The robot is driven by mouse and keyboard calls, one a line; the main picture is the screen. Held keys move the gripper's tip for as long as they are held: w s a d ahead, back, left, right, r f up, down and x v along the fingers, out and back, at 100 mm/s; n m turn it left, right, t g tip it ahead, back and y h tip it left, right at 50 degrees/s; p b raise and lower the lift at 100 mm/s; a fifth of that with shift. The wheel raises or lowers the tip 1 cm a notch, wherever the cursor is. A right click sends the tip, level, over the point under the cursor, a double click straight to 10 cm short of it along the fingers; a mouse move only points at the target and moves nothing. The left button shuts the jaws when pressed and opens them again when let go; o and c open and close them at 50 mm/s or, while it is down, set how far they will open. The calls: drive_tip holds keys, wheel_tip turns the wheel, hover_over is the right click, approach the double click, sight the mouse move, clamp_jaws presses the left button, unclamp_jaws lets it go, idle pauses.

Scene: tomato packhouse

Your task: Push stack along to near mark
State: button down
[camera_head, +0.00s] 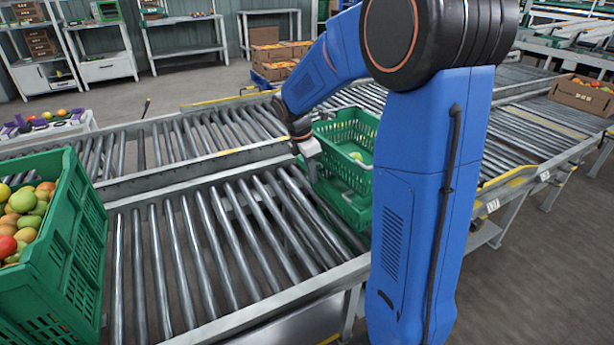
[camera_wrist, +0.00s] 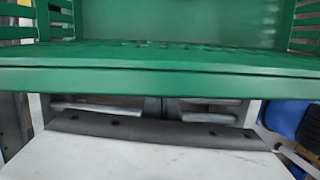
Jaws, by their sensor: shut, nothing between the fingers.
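A stack of two green crates stands on the roller conveyor, partly hidden behind my blue arm. The upper crate (camera_head: 352,128) holds at least one yellow-green tomato; the lower crate (camera_head: 340,200) shows beneath it. My gripper (camera_head: 311,158) is shut and empty at the left side of the stack, very close to it. I cannot tell whether it touches. In the wrist view, a green crate (camera_wrist: 160,58) fills the upper part, with its edge running across just beyond my gripper (camera_wrist: 158,108). I cannot tell which yellow strip is the near mark.
Yellow strips lie on the rail at left (camera_head: 228,152) and right (camera_head: 508,180). A green crate of mixed tomatoes (camera_head: 75,250) stands at the left end. The rollers (camera_head: 190,255) between it and the stack are clear. A cardboard box (camera_head: 583,97) sits far right.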

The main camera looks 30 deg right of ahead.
sight(322, 176)
drive_tip(key=shift+s+d, duration=0.1)
drive_tip(key=shift+d, duration=1.7)
drive_tip(key=shift+a, duration=0.1)
drive_tip(key=shift+a, duration=0.35)
drive_tip(key=a+r, duration=0.6)
drive_tip(key=r, duration=0.4)
drive_tip(key=s+a+r+m+t, duration=0.15)
drive_tip(key=s+m, duration=0.25)
drive_tip(key=s, duration=0.4)
drive_tip(key=s+a+f+m+t+y, duration=0.1)
drive_tip(key=s+a+f+m, duration=0.1)
drive_tip(key=s+m, duration=0.4)
drive_tip(key=s+a+f+m+t+y, duration=0.1)
drive_tip(key=s+a+m, duration=0.4)
drive_tip(key=s, duration=1.2)
drive_tip(key=shift+s+f+m+t+y, duration=0.2)
drive_tip(key=shift+f+m+t+y, duration=0.25)
drive_tip(key=shift+m+t, duration=0.5)
